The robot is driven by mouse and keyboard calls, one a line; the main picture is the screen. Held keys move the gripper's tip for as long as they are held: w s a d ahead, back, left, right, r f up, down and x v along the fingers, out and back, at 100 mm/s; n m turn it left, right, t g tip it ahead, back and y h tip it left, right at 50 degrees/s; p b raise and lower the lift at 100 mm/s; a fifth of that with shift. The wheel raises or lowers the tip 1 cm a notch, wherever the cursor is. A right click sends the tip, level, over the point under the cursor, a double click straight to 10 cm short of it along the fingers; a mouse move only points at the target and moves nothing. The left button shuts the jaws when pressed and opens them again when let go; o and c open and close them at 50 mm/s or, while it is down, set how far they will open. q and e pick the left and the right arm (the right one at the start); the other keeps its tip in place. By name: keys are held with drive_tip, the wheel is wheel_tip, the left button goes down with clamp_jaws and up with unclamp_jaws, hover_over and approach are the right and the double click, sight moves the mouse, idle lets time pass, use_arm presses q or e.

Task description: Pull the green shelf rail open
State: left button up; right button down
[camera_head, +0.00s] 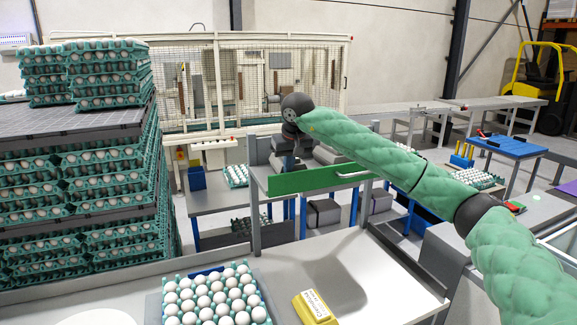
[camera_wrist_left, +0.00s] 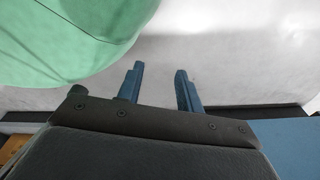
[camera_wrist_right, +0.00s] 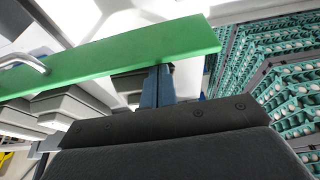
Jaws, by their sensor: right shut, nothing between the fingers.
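The green rail (camera_head: 318,178) is a long flat bar across the front of a grey shelf unit in the middle of the head view. A silver handle (camera_head: 355,174) sticks out near its right end. My right gripper (camera_head: 289,162) hangs from the wrist behind the rail's left part, its fingertips largely hidden there. In the right wrist view, its fingers (camera_wrist_right: 157,76) are together and empty, with their tips at the edge of the green rail (camera_wrist_right: 120,58); contact is unclear. The handle (camera_wrist_right: 22,60) lies well to their left. My left gripper (camera_wrist_left: 160,78) is open and empty before a pale surface.
Tall stacks of egg trays (camera_head: 85,190) stand at the left. A near table (camera_head: 370,265) carries a blue egg tray (camera_head: 172,283) and a yellow box (camera_head: 314,307). Grey boxes (camera_head: 323,213) sit below the rail. A blue-topped table (camera_head: 507,147) stands at the right.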

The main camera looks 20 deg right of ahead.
use_arm(q)
drive_tip(key=shift+f, duration=0.15)
use_arm(e)
drive_tip(key=shift+f, duration=0.1)
use_arm(q)
drive_tip(key=shift+w+d+r+b, duration=0.15)
drive_tip(key=shift+w+b, duration=0.15)
drive_tip(key=shift+w, duration=0.4)
drive_tip(key=shift+w+r+b, duration=0.1)
drive_tip(key=shift+w+b, duration=0.2)
drive_tip(key=shift+w, duration=0.35)
drive_tip(key=shift+w+d+r+b, duration=0.15)
drive_tip(key=shift+w+b, duration=0.15)
drive_tip(key=shift+w, duration=0.4)
use_arm(e)
drive_tip(key=shift+s+t, duration=0.25)
drive_tip(key=shift+t, duration=0.15)
